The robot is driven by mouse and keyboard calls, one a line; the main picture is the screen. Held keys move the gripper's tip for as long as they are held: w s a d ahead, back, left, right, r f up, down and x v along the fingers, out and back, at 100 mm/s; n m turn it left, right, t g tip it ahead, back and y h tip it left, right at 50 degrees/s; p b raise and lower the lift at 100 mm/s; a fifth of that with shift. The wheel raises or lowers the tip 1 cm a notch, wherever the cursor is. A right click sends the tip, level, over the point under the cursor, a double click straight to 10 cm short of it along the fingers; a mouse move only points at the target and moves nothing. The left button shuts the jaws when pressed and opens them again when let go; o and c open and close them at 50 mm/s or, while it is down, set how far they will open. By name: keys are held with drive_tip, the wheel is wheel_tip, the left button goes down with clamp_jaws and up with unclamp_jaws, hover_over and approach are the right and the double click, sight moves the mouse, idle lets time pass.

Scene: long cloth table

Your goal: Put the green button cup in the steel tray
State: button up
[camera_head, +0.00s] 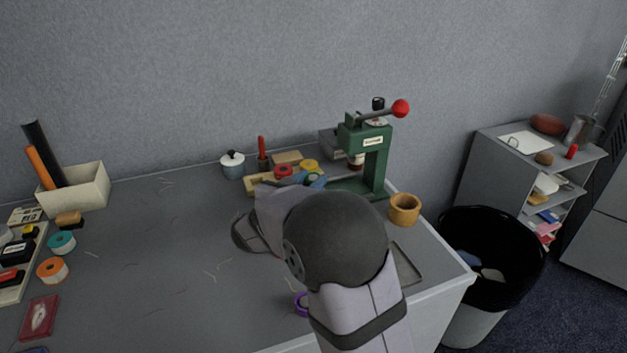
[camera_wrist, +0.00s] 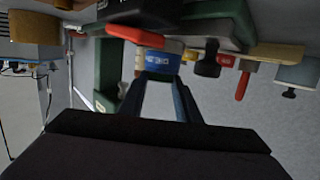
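My gripper (camera_head: 310,183) reaches toward a cluster of small coloured cups beside the green press (camera_head: 376,160). In the wrist view its two fingers (camera_wrist: 164,84) stand apart, with a blue-labelled cup (camera_wrist: 157,68) just beyond the tips; I cannot tell whether they touch. A small green patch (camera_head: 313,177), perhaps the green button cup, shows by the fingertips under a yellow cup (camera_head: 310,164); most of it is hidden. The steel tray (camera_head: 409,262) lies flat near the right table edge, partly hidden by my arm.
A red cup (camera_head: 283,171) is left of the fingers. A wooden cup (camera_head: 404,209) stands between press and tray. A lidded pot (camera_head: 232,164) is at the back, and a purple ring (camera_head: 301,304) lies near the front. The left-middle table is mostly clear. A black-lined bin (camera_head: 490,257) stands off the right edge.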

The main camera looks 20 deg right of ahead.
sight(311, 182)
drive_tip(key=shift+r, duration=0.1)
drive_tip(key=shift+c, duration=0.6)
wheel_tip(311, 182, up, 10)
drive_tip(key=p, duration=0.2)
drive_tip(key=shift+p, duration=0.35)
